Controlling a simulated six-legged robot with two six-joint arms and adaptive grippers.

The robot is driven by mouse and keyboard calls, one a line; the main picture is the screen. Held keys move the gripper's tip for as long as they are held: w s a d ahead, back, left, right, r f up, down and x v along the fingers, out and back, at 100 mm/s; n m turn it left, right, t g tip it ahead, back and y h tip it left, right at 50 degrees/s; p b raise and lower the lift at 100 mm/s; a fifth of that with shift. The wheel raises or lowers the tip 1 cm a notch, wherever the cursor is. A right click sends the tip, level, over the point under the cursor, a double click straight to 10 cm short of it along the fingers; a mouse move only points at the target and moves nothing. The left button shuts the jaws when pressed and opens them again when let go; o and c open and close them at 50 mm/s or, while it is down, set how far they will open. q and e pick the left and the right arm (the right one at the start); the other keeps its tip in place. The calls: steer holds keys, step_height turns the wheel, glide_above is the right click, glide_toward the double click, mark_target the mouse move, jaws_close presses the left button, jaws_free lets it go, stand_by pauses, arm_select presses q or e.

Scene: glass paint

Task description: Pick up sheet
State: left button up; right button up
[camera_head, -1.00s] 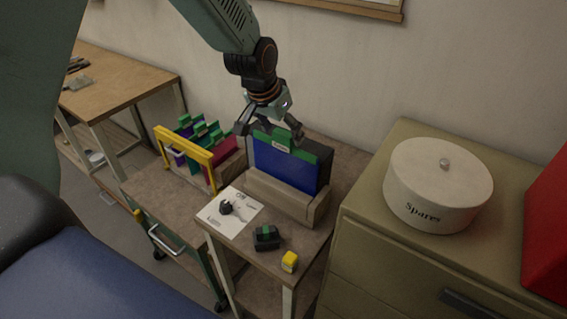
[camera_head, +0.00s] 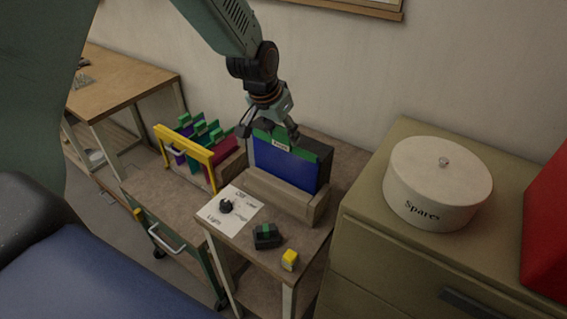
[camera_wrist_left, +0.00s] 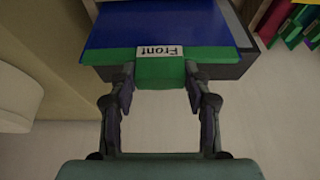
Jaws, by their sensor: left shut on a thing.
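The sheet (camera_head: 285,168) is a blue panel with a green top edge and a green tab labelled "Front". It stands upright in a wooden holder (camera_head: 262,190) on the small table, in front of a dark panel. My left gripper (camera_head: 268,134) is above it, pointing down. In the left wrist view the sheet (camera_wrist_left: 165,25) fills the upper middle, and the fingers of my left gripper (camera_wrist_left: 160,82) are at the two sides of its green tab, shut on it. The right gripper is not in view.
A wooden rack with a yellow frame (camera_head: 184,142) holds several coloured sheets to the left. A lidded "Spares" tin (camera_head: 437,190) stands on the cabinet at right.

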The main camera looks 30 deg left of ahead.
arm_select(q)
steer(key=shift+c, duration=1.1)
steer(key=shift+w+r, duration=0.1)
steer(key=shift+r, duration=0.05)
steer(key=shift+r, duration=0.4)
step_height(320, 180, up, 17)
steer(key=shift+b, duration=0.4)
steer(key=shift+a, duration=0.1)
